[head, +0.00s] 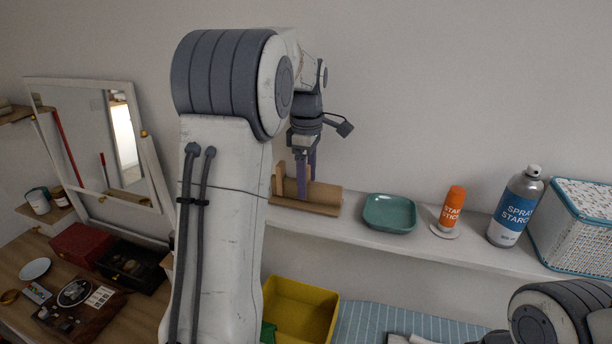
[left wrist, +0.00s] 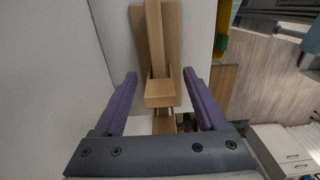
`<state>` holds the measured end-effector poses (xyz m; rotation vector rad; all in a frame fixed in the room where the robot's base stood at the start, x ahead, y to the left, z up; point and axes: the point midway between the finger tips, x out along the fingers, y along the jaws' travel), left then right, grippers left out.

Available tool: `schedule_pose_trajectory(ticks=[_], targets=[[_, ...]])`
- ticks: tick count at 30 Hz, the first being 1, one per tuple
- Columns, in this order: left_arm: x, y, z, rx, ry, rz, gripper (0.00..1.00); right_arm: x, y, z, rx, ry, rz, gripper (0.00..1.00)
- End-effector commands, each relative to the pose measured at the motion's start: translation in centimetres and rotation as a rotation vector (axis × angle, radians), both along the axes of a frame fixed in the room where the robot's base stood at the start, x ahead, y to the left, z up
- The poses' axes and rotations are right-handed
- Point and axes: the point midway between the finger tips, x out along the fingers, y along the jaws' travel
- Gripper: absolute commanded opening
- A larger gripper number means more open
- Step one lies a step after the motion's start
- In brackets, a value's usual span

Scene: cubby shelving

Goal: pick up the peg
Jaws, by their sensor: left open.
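A pale wooden bar with a square end, which looks like the peg (left wrist: 159,92), lies over a wider wooden holder (left wrist: 137,40) in the left wrist view. In the head view the wooden holder (head: 322,208) sits on the white shelf, with an upright wooden piece at its left end; I cannot clearly separate the peg there. My left gripper (head: 307,187) points down at the holder. Its purple fingers are open, one on each side of the bar in the left wrist view (left wrist: 160,78), with gaps on both sides. My right gripper is not visible.
A yellow bin (head: 300,308) is below. The wall is close behind the holder.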

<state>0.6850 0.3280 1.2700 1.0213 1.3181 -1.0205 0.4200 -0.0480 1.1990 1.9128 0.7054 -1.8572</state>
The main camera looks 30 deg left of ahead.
Motion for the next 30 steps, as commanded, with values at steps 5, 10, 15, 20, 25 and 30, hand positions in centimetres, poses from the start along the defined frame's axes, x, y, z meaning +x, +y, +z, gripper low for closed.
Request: schedule_pose_trajectory(ticks=[5, 10, 15, 20, 25, 30], targets=[[0.0, 0.1, -0.1, 0.0, 0.0, 0.001, 0.74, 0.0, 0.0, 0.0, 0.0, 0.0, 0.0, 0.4], [0.0, 0.1, -0.1, 0.0, 0.0, 0.001, 0.16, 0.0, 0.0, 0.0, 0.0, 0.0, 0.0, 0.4], [0.0, 0.1, 0.0, 0.0, 0.0, 0.001, 0.0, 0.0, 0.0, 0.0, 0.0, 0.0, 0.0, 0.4], [0.0, 0.1, 0.0, 0.0, 0.0, 0.001, 0.0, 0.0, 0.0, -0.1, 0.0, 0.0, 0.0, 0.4], [0.0, 0.1, 0.9, 0.001, -0.002, 0.001, 0.0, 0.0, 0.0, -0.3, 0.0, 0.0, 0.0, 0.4], [0.1, 0.1, 3.1, 0.001, -0.004, 0.001, 0.0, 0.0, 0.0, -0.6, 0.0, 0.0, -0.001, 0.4]])
